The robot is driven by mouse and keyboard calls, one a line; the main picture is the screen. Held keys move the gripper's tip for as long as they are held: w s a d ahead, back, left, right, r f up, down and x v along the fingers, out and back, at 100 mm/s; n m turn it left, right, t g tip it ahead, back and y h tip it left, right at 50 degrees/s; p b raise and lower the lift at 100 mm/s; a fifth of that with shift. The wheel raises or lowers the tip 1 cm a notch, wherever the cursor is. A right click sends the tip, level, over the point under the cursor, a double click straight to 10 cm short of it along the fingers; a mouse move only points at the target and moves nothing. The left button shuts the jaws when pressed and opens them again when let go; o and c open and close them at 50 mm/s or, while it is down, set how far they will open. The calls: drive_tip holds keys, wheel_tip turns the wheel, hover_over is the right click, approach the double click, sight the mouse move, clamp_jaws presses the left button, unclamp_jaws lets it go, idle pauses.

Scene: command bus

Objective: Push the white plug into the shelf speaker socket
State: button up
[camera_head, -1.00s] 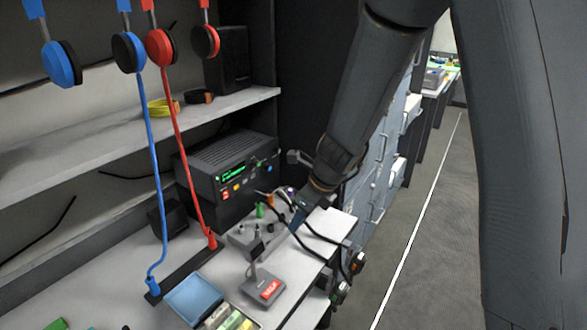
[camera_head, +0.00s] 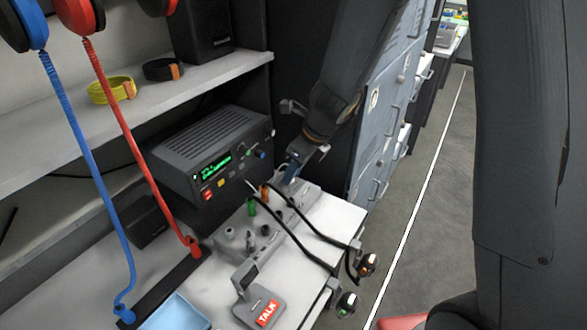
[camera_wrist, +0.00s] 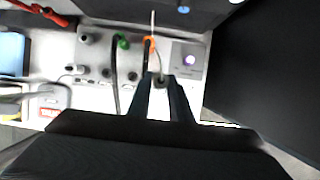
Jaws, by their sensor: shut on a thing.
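My gripper (camera_wrist: 161,80) is shut on a small plug at the grey patch box's right part. A thin pale cable rises from it, so I take it for the white plug (camera_wrist: 160,84); the fingers hide most of it. In the head view my gripper (camera_head: 289,176) is low over the box's far end. The patch box (camera_head: 232,243) carries a row of sockets, with a green plug (camera_head: 252,207) and an orange plug (camera_head: 265,192) standing in it. I cannot tell which socket is the shelf speaker's, or whether the held plug touches one. The black speaker (camera_head: 203,32) stands on the shelf.
A radio (camera_head: 213,160) with a green display stands behind the box. A TALK microphone (camera_head: 261,307) is in front. Black cables (camera_head: 295,238) run over the box to the counter's right edge. Blue and red headset cords (camera_head: 120,120) hang at left.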

sight(293, 181)
drive_tip(key=shift+f+b, duration=2.05)
drive_tip(key=shift+b, duration=0.1)
drive_tip(key=shift+f+b, duration=0.55)
drive_tip(key=shift+f, duration=0.05)
drive_tip(key=shift+f+b, duration=0.6)
drive_tip(key=shift+f, duration=0.6)
idle(0.5)
drive_tip(key=o, duration=0.9)
drive_tip(key=shift+r, duration=0.15)
wheel_tip(293, 181, up, 8)
drive_tip(key=p, duration=0.9)
